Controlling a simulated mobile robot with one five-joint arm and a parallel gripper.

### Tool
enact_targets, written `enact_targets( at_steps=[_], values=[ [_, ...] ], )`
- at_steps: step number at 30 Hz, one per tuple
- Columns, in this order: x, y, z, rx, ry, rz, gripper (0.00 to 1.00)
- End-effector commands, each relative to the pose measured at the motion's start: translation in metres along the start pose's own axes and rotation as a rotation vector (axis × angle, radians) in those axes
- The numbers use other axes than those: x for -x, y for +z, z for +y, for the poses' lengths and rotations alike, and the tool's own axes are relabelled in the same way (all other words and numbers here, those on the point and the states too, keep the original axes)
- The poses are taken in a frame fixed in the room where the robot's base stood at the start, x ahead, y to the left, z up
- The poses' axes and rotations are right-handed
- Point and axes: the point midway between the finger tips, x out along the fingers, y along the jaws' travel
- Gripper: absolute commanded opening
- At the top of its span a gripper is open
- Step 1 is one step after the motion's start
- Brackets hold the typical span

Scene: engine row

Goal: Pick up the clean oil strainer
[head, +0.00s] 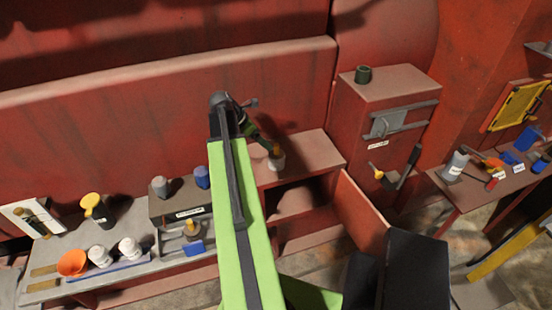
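My green and black arm rises through the middle of the head view and bends right at its top. My gripper (271,148) is at its far end, small and partly hidden by the arm, and I cannot tell whether it is open or shut. I cannot tell for sure which item is the clean oil strainer. A grey cylinder (160,186) and a blue cylinder (202,177) stand on a labelled dark box to the left.
The grey bench (60,250) at left holds an orange bowl (72,263), white containers and a yellow-topped bottle (95,207). A red door (360,212) stands open below the ledge. A green cup (363,74) tops the red cabinet (400,82). Another tool-covered table is at right.

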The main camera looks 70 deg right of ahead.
Motion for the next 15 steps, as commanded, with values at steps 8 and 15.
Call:
enact_targets(
  at_steps=[8, 15],
  values=[
    [-0.073, -0.007, 0.001, -0.002, -0.001, 0.001, 0.90],
    [-0.113, -0.004, 0.001, -0.001, 0.001, 0.001, 0.90]
  ],
)
